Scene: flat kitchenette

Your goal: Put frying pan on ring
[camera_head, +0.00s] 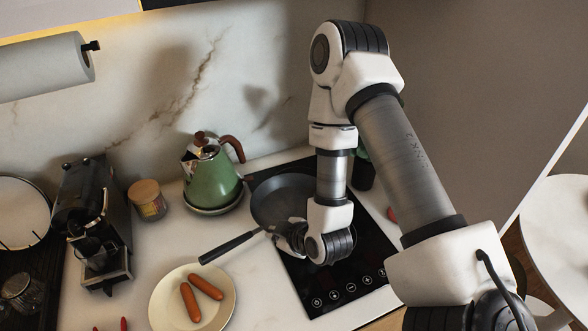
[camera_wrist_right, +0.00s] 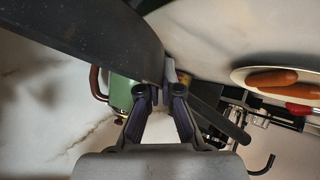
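The dark frying pan (camera_head: 276,201) is over the back left part of the black cooktop (camera_head: 326,289), partly hidden by my right arm. I cannot tell whether its base touches the glass. Its black handle (camera_head: 229,248) points to the front left, toward the plate. My right gripper (camera_head: 284,236) is at the pan end of the handle, its fingers mostly hidden in the head view. In the right wrist view the fingers (camera_wrist_right: 167,88) close around the handle's base, with the pan's dark side (camera_wrist_right: 95,32) at the upper left. The cooktop's rings are not visible. My left gripper is out of view.
A green kettle (camera_head: 211,180) stands close to the left of the pan. A plate (camera_head: 163,313) with two sausages lies near the handle's end. A lidded jar (camera_head: 148,205) and a coffee machine (camera_head: 95,225) stand farther left. A wall is behind.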

